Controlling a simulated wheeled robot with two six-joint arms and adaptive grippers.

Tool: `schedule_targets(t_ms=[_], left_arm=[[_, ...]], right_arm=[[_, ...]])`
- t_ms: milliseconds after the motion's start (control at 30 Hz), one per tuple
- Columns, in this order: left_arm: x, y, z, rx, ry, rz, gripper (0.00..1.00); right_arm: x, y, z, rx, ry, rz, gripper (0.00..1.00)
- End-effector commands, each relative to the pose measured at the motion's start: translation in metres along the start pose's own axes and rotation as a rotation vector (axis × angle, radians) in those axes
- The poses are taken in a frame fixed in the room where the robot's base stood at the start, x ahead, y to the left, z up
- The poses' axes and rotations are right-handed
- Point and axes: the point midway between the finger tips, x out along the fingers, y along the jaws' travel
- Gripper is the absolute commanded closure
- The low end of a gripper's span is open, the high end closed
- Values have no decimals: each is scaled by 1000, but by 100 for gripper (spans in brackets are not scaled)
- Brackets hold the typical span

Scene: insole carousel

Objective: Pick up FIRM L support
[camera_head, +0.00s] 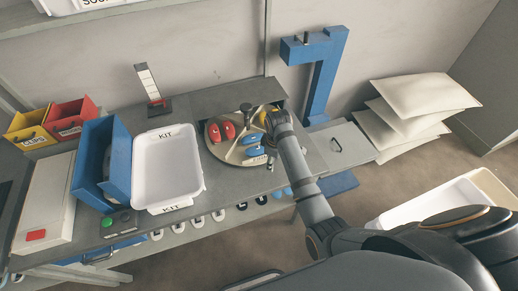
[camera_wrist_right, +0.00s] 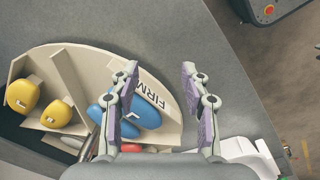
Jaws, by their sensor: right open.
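The round, divided carousel (camera_head: 232,155) stands on the grey bench with red, blue and yellow supports on it. Blue supports (camera_head: 255,151) lie in its front right section; in the wrist view the blue supports (camera_wrist_right: 148,116) lie beside the word FIRM. In the head view, my arm hides part of the carousel. My left gripper is not in view.
Yellow supports (camera_wrist_right: 57,112) sit between upright dividers, and red supports (camera_head: 221,131) lie on the left of the carousel. A white KIT tray (camera_head: 168,165) stands to its left, beside a blue holder (camera_head: 117,160). A blue post (camera_head: 324,75) rises behind at right.

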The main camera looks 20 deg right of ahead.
Motion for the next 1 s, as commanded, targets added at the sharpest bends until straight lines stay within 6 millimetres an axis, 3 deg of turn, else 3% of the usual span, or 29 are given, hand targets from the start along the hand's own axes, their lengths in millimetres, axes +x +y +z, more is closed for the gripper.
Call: schedule_targets(t_ms=[200, 300, 400, 567, 800, 1000], left_arm=[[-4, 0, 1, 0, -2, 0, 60], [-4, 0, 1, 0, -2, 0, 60], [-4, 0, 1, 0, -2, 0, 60], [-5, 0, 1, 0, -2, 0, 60], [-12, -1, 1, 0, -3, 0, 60], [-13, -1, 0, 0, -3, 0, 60]], right_arm=[[-60, 27, -75, -370, -17, -82, 53], [-84, 31, -95, -508, -29, -113, 53], [-96, 32, -104, -575, -33, -127, 53], [-95, 32, -104, -591, -35, -132, 53], [-57, 28, -101, -588, -36, -132, 53], [-45, 27, -100, -587, -34, -129, 53]])
